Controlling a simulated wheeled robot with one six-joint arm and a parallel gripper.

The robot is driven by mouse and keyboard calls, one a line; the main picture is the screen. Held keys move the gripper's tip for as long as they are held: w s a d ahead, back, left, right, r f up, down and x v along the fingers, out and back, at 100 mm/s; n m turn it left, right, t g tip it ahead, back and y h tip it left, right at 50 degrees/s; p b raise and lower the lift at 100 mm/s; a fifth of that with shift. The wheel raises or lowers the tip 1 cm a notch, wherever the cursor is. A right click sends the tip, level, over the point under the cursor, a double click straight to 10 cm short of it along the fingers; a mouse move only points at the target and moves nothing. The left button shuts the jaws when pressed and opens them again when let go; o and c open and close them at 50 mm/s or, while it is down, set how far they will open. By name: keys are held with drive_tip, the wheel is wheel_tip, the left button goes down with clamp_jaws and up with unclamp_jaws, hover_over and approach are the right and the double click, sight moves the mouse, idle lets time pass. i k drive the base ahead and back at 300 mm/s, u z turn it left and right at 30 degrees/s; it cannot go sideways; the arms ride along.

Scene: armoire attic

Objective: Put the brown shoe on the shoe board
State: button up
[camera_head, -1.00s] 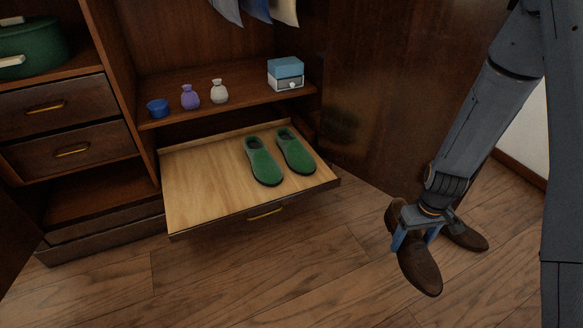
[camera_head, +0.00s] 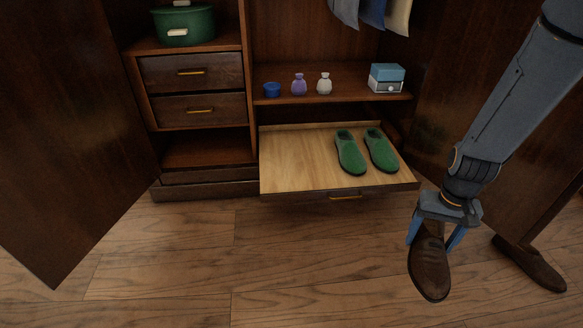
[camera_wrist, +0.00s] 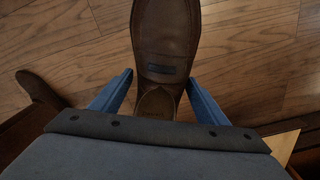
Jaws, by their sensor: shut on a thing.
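My gripper (camera_head: 436,236) is shut on a brown shoe (camera_head: 430,270), with one blue finger on each side of it. The shoe's toe points down toward the front. In the wrist view the held shoe (camera_wrist: 166,45) lies between the fingers. A second brown shoe (camera_head: 528,264) is on the floor to the right; it also shows in the wrist view (camera_wrist: 38,92). The shoe board (camera_head: 300,165) is a pale wooden pull-out tray at the armoire's bottom, to the left of my gripper. Its left half is bare.
Two green slippers (camera_head: 364,150) sit on the board's right part. Open armoire doors stand left (camera_head: 70,140) and right. Floor before the board is clear.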

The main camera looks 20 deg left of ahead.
sight(281, 160)
drive_tip(key=u, duration=0.7)
drive_tip(key=k, duration=0.95)
drive_tip(key=u, duration=0.4)
drive_tip(key=i, duration=0.25)
drive_tip(key=z, duration=0.95)
drive_tip(key=i, duration=1.35)
drive_tip(key=u, duration=1.1)
drive_tip(key=i, duration=1)
drive_tip(key=u, duration=0.25)
